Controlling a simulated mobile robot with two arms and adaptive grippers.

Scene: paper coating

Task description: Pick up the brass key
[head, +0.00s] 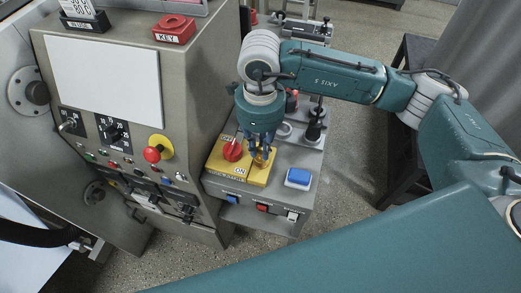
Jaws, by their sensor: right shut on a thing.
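The brass key (261,160) is a small golden piece at the yellow plate (226,173) on the small grey console. My right gripper (260,152) points down over the plate's right part and is shut on the key. The fingers hide part of the key, and I cannot tell whether it sits in a lock or is clear of the plate. A red rotary knob (233,150) is on the same plate, just left of the gripper. My left gripper is not in the head view.
A blue push button (298,178) is right of the plate. A large grey cabinet (190,60) with a red KEY block (174,29) and a red emergency button (152,154) stands at left. A dark table (411,60) is at right. My teal arm crosses the foreground.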

